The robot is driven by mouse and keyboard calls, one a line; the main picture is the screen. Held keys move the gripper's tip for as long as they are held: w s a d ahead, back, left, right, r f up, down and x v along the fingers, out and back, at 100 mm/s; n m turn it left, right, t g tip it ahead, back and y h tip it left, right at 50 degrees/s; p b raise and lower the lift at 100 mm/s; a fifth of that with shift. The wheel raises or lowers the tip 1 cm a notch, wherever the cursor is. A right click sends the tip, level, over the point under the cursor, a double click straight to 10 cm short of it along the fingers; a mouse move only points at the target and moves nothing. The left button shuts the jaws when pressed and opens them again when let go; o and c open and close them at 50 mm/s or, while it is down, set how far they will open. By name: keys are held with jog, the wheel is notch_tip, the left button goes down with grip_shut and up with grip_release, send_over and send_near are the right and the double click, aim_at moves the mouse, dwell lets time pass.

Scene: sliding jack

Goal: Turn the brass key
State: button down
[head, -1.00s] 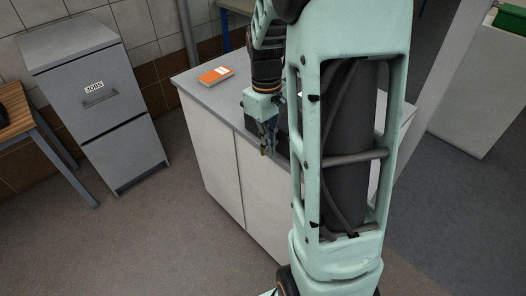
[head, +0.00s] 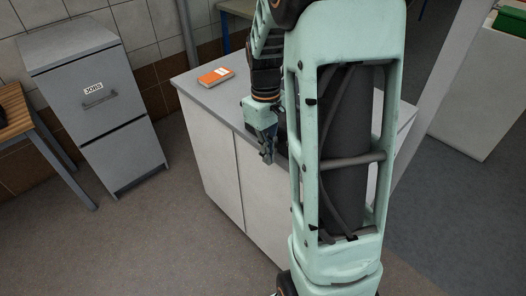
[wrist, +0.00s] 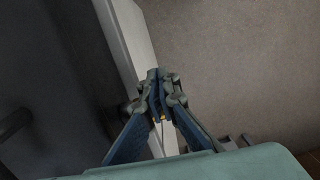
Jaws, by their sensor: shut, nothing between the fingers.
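My gripper (head: 267,156) hangs at the front edge of the grey counter top in the head view, beside a dark object (head: 281,122) that is mostly hidden behind my arm. In the wrist view my gripper (wrist: 158,92) has its fingers together, with nothing seen between the tips. Small yellow spots show between the finger links there; I cannot tell whether they belong to the brass key or to the gripper. The brass key cannot be made out clearly in either view. A large dark surface (wrist: 60,80) fills the left of the wrist view.
The white counter (head: 215,160) stands under my gripper, with an orange book (head: 215,76) on its top. A grey filing cabinet (head: 95,105) and a wooden table (head: 25,122) stand at left. The floor (head: 150,235) in front is clear.

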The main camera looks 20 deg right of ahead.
jog(key=shift+t, duration=0.6)
jog(key=w, duration=0.2)
jog(key=w+a, duration=0.1)
jog(key=w, duration=0.1)
jog(key=shift+r, duration=0.1)
notch_tip(320, 180, up, 9)
jog(key=p, duration=0.7)
jog(key=shift+w+f, duration=0.2)
jog(key=shift+w, duration=0.15)
jog(key=shift+s+d, duration=0.1)
